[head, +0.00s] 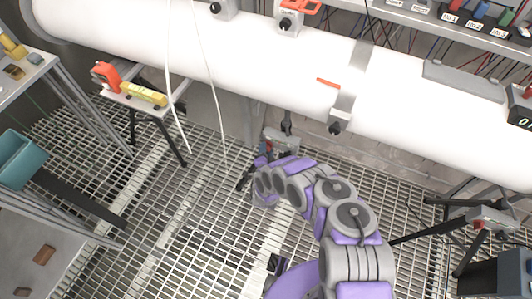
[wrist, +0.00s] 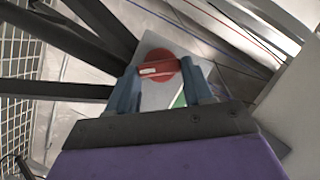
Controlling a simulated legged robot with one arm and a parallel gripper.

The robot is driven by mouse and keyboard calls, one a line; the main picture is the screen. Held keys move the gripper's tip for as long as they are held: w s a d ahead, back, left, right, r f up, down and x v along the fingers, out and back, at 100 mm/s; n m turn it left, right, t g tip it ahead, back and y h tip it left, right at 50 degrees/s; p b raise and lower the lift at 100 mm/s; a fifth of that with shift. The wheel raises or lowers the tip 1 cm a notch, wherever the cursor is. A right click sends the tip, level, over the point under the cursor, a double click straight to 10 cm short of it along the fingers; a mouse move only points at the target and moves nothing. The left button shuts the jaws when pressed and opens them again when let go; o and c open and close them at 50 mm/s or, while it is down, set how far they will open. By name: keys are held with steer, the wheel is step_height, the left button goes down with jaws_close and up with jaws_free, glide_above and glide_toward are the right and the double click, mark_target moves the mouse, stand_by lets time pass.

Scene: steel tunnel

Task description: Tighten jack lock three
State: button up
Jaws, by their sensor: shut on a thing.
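In the wrist view a round red lock knob (wrist: 158,68) with a raised bar and a small pale label sits on a light grey plate (wrist: 150,100). A green patch shows on the plate beside the knob. My gripper (wrist: 162,76) has its two blue-grey fingers on either side of the knob's bar, shut on it. In the head view my gripper (head: 262,162) is low under the white pipe, beside a grey jack head (head: 281,141). My arm partly hides this spot, and the knob is not clear there. The number on the label is too small to read.
The large white pipe (head: 240,62) runs across above my gripper. Another jack (head: 492,218) with a red part stands at the right. A stand with an orange and yellow tool (head: 142,94) and a table with a teal bin (head: 18,160) are at left. Grating floor (head: 190,215) is open between.

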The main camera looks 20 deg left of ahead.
steer(key=shift+s+f+m+t+y+b, duration=0.15)
steer(key=shift+f+m+y+b, duration=0.15)
steer(key=shift+m, duration=0.25)
steer(key=shift+f+m+t+y+b, duration=0.1)
steer(key=shift+m+t+y+b, duration=0.1)
steer(key=shift+m+b, duration=0.3)
steer(key=shift+d+m, duration=0.1)
steer(key=shift+m, duration=0.45)
steer(key=shift+d+f+m+t+y, duration=0.1)
steer(key=shift+m+t+y, duration=0.3)
steer(key=shift+m, duration=0.3)
steer(key=o, duration=1)
steer(key=shift+o, duration=0.2)
steer(key=v, duration=1.7)
